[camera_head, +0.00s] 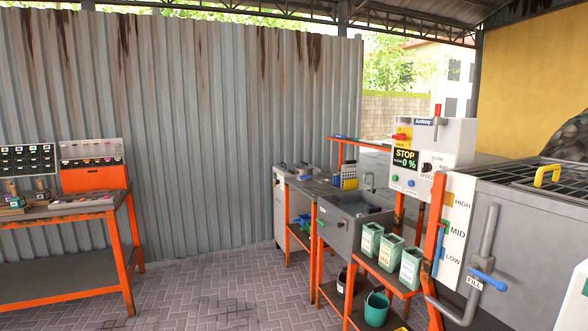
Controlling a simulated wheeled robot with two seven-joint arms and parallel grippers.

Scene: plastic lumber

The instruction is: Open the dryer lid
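No part in view is labelled as the dryer. At the right stands a large grey machine (530,250) with a dark barred lid (530,176) on top, lying flat and looking shut. A yellow handle (547,175) sits on this lid. The lid's right part is cut off by the picture edge. Further back, a smaller grey cabinet (289,215) stands beside the sink; I cannot tell whether it has a lid. Neither of my grippers is in view.
A control box (432,160) reads STOP and 0 %. A grey pipe with a blue valve handle (488,279) fronts the machine. Labelled bins (390,252) stand on an orange rack by the sink (355,222). An orange workbench (65,214) is at left. The paved floor (205,285) between is clear.

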